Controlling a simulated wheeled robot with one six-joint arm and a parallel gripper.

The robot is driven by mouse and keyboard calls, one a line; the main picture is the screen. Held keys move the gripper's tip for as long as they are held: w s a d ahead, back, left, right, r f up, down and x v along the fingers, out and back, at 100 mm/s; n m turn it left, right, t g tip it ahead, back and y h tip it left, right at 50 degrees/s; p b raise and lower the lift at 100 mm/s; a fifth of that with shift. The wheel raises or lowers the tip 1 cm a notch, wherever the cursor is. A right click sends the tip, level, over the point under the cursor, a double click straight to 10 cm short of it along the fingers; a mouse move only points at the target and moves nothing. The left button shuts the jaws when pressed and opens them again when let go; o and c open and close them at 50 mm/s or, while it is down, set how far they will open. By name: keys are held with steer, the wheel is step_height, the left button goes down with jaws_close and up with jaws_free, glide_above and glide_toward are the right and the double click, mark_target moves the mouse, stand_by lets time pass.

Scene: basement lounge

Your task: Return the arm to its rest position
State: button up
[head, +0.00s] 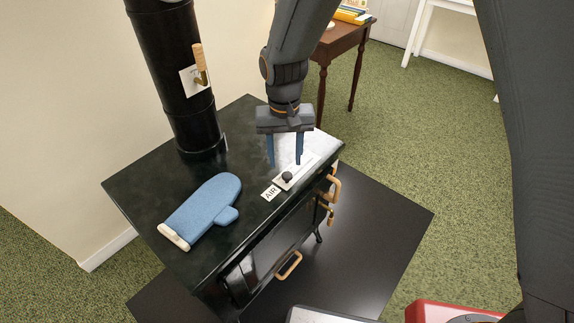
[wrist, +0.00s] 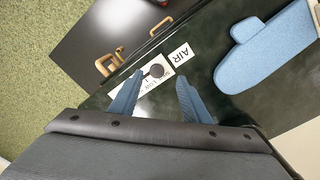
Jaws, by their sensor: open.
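My gripper (head: 285,150) is at the end of my arm, above the right part of the black stove top (head: 150,188). Its two blue fingers are apart with nothing held between them. In the wrist view my gripper (wrist: 152,92) also shows open. A small dark knob on a metal slider plate (head: 287,177) lies just beyond the fingertips, beside a label reading AIR (head: 270,192). The knob (wrist: 156,71) shows between the fingertips in the wrist view. I cannot tell whether a finger touches it.
A blue oven mitt (head: 205,208) lies on the stove top. A black stovepipe (head: 180,85) with a wooden-handled damper (head: 199,62) rises at the back. Brass handles (head: 331,185) stick out at the stove's side. A brown side table (head: 342,42) stands behind. A red object (head: 445,312) is at the bottom right.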

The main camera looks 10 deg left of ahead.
steer(key=shift+r, duration=0.95)
steer(key=d+r+m, duration=0.2)
steer(key=d+r, duration=0.2)
steer(key=d, duration=1.3)
steer(key=s+d+r, duration=0.1)
steer(key=s+d, duration=0.4)
steer(key=d, duration=0.2)
steer(key=s+d+r+m, duration=0.1)
steer(key=s+d, duration=0.4)
steer(key=d, duration=0.3)
steer(key=shift+s+r+m, duration=0.3)
steer(key=shift+s+r, duration=0.05)
steer(key=shift+s, duration=0.05)
steer(key=shift+w+d, duration=0.1)
